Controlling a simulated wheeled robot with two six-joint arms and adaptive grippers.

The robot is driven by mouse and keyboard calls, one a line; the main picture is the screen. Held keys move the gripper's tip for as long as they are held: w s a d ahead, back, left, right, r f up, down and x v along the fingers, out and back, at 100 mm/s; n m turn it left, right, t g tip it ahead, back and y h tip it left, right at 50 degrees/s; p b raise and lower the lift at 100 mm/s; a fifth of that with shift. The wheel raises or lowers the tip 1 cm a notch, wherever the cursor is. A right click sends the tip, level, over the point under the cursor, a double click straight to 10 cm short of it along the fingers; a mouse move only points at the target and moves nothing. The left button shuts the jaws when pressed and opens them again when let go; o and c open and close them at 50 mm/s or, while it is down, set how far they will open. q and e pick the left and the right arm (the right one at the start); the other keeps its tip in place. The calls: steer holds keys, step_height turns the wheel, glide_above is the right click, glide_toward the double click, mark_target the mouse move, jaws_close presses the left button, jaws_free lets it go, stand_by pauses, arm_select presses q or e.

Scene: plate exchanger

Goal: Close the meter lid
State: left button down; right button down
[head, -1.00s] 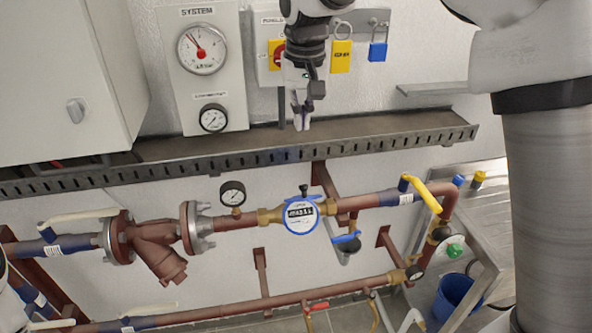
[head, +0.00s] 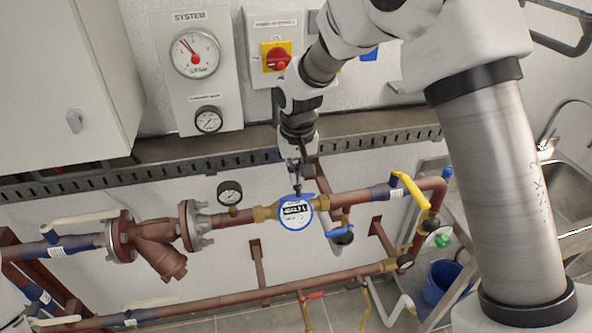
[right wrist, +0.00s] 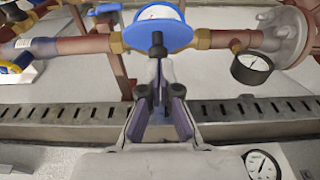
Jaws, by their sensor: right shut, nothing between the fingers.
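The round water meter (head: 295,212) sits in the upper copper pipe, its white dial and digits visible inside a blue ring. In the right wrist view, the blue lid (right wrist: 180,38) stands raised at the meter's near side, with part of the white dial (right wrist: 160,13) showing behind it. A dark knob (right wrist: 157,45) sticks out from the lid. My right gripper (head: 298,184) is shut and empty, its fingertips close to the knob at the meter's upper edge. It also shows in the right wrist view (right wrist: 161,88). Whether it touches the knob I cannot tell. My left gripper is not in view.
A slotted cable tray (head: 210,158) runs along the wall behind my right gripper. A small gauge (head: 230,193) stands left of the meter, and a yellow valve handle (head: 411,190) lies to the right. A lower pipe (head: 240,303) runs beneath.

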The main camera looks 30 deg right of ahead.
mark_target(299, 197)
steer(key=shift+f, duration=0.1)
steer(key=shift+d+b, duration=0.1)
steer(key=shift+b, duration=0.25)
steer(key=shift+s+f+t+b, duration=0.2)
steer(key=shift+s+t+b, duration=0.15)
steer(key=shift+t+b, duration=0.35)
steer(key=s+b, duration=0.1)
steer(key=b, duration=0.1)
steer(key=s+f+t+b, duration=0.1)
steer(key=b, duration=0.2)
steer(key=shift+a+f+t+h, duration=0.15)
steer(key=shift+a+t+h, duration=0.15)
steer(key=shift+a+h, duration=0.1)
steer(key=shift+s+f+b, duration=0.35)
steer(key=shift+s+b, duration=0.15)
step_height(299, 197, down, 11)
steer(key=s+t+b, duration=0.1)
steer(key=s+b, duration=0.2)
steer(key=b, duration=0.9)
steer(key=shift+a, duration=0.45)
